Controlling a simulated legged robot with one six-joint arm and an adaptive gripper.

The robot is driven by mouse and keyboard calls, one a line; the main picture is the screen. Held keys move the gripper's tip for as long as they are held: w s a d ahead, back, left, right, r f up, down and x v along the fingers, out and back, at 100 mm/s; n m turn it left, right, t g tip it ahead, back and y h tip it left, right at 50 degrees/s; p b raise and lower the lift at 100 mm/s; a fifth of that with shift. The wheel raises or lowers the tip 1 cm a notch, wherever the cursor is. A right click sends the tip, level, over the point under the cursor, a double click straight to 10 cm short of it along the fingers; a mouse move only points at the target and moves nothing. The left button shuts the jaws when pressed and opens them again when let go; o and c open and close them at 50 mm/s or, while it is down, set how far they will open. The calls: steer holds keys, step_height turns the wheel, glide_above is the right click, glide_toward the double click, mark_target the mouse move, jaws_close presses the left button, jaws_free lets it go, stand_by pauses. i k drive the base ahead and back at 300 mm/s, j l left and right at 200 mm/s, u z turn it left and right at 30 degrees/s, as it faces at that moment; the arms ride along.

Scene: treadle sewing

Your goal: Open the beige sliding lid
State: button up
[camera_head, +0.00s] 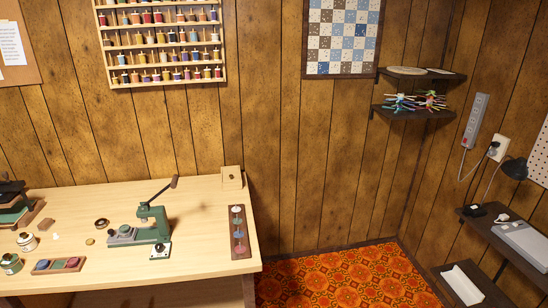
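A small beige box-like piece (231,178) stands at the back right corner of the wooden table, close to the panelled wall. It has a small dark mark on its front and is the only thing that looks like the beige sliding lid. At this size I cannot tell the lid from its body, or whether it is open or shut. My gripper is not in view.
A green lever press (152,228) stands left of the beige piece, its dark handle raised toward it. A brown rack with discs (239,247) lies at the table's (200,202) right edge. Small parts and a tray (58,265) lie left. Patterned carpet (345,280) is clear.

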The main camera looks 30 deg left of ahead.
mark_target(231, 172)
steer(key=i+u, duration=0.3)
steer(key=i, duration=0.25)
steer(key=i+u, duration=0.3)
steer(key=i, duration=0.3)
steer(key=i+l+u, duration=0.25)
steer(key=i, duration=0.3)
steer(key=i+j+u, duration=0.15)
steer(key=i+u, duration=0.2)
steer(key=i, duration=0.3)
steer(key=i+u, duration=0.35)
steer(key=i, duration=0.25)
steer(key=i+l+u, duration=0.35)
steer(key=i, duration=0.25)
steer(key=j, duration=0.1)
